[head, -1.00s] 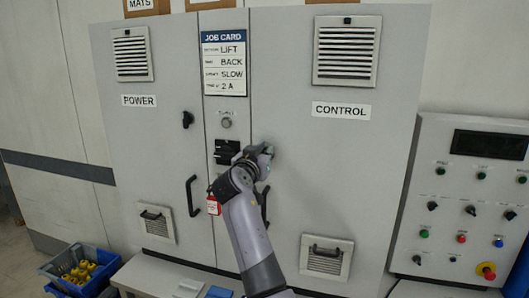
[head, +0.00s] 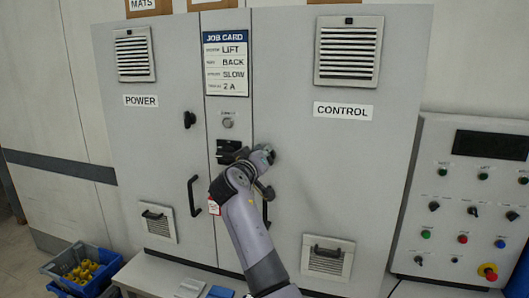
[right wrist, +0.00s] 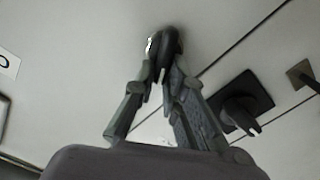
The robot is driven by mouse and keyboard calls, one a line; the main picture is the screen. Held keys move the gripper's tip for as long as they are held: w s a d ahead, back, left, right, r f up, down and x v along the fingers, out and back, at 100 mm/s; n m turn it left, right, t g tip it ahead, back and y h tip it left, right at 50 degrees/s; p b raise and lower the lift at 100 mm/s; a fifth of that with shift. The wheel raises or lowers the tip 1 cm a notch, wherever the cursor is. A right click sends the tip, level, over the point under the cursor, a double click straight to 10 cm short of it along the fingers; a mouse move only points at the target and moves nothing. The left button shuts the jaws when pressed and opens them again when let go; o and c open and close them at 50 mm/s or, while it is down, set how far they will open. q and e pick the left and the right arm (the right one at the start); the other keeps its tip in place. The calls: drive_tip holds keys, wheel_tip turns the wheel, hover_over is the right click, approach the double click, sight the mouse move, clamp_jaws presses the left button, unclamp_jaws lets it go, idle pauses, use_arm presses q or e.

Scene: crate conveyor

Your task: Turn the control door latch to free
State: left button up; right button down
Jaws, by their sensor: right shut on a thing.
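The control door latch (right wrist: 166,42) is a small black handle on the grey control door (head: 330,170), near its left edge. In the right wrist view it stands between the fingertips of my right gripper (right wrist: 163,62), which is shut on it. In the head view my right gripper (head: 268,156) is at the door's left edge and mostly hides the latch. Its exact angle is hard to tell. The CONTROL label (head: 343,110) is above and to the right. My left gripper is not in view.
A black door handle (head: 265,212) is partly behind my right arm. A black switch (head: 229,151) and a red tag (head: 214,206) are on the centre column. The power door (head: 150,180) has its own latch (head: 189,119). A button panel (head: 465,205) stands at right.

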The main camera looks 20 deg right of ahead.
drive_tip(key=shift+w+a+f+n+p, duration=0.2)
drive_tip(key=shift+n+p, duration=0.5)
drive_tip(key=shift+n, duration=1.3)
drive_tip(key=shift+a+f+n+p, duration=0.15)
drive_tip(key=shift+f+n+p, duration=0.4)
drive_tip(key=shift+n, duration=1.45)
drive_tip(key=shift+w+a+f+n+p, duration=0.15)
drive_tip(key=shift+n+p, duration=0.75)
drive_tip(key=shift+n, duration=1.1)
drive_tip(key=c, duration=1.6)
unclamp_jaws()
drive_tip(key=shift+c, duration=0.2)
drive_tip(key=shift+s, duration=0.1)
